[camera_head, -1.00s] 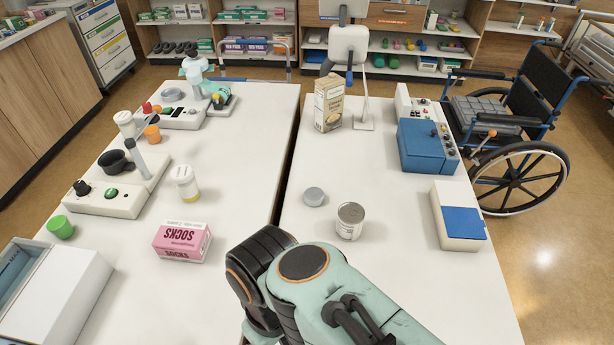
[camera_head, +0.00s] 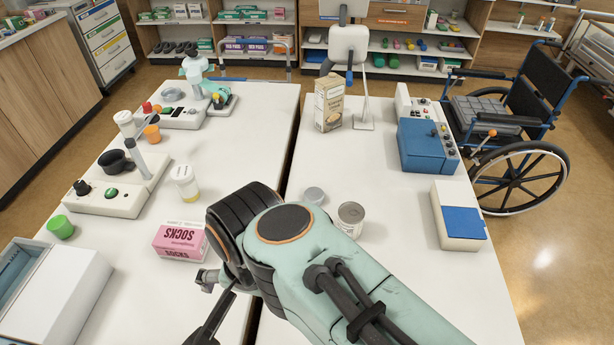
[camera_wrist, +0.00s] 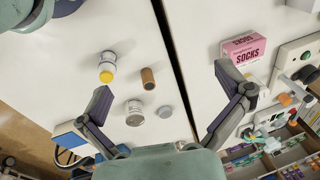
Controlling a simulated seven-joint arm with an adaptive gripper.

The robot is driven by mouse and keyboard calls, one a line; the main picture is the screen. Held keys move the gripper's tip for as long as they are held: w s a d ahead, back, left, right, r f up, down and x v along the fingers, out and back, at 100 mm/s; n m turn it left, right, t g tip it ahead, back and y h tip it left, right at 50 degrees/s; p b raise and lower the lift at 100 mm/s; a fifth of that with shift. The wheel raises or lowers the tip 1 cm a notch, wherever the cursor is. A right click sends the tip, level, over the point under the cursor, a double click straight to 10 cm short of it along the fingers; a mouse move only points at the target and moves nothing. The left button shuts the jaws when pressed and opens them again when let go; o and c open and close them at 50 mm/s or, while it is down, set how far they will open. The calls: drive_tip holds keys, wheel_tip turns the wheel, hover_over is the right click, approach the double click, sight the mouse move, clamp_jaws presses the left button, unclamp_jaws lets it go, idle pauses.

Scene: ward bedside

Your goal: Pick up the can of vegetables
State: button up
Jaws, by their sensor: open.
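A small metal can (camera_head: 350,216) with a pale label, apparently the can of vegetables, stands upright on the right table, partly behind my arm. It also shows from above in the wrist view (camera_wrist: 134,113), between my open fingers and nearer the left one. My gripper (camera_wrist: 164,80) is open and empty, its fingers spread wide above the tables. In the head view my arm hides most of the gripper; only dark finger parts show at lower left. I cannot read the can's label.
A grey disc (camera_wrist: 164,111) lies beside the can. A yellow-capped bottle (camera_wrist: 107,66) and a brown cylinder (camera_wrist: 148,78) stand close by, hidden in the head view. A pink socks box (camera_head: 180,241) sits across the table gap. A carton (camera_head: 329,102) stands further back.

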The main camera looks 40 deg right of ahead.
drive_tip(key=w+d+r+m+t+h, duration=0.1)
drive_tip(key=w+d+m, duration=0.3)
drive_tip(key=w+m, duration=0.3)
drive_tip(key=w+d+r+m+h, duration=0.1)
drive_tip(key=w+d+m, duration=0.3)
drive_tip(key=w+m, duration=0.35)
drive_tip(key=w+d+f+m, duration=0.4)
drive_tip(key=w+d+m, duration=0.2)
drive_tip(key=d, duration=0.4)
drive_tip(key=m+g+y, duration=0.2)
drive_tip(key=m+g, duration=0.1)
drive_tip(key=m, duration=0.3)
approach(351, 212)
wheel_tip(351, 212, down, 8)
drive_tip(key=shift+w+a+f, duration=0.1)
wheel_tip(351, 212, down, 5)
drive_tip(key=shift+r, duration=0.1)
drive_tip(key=shift+f, duration=0.7)
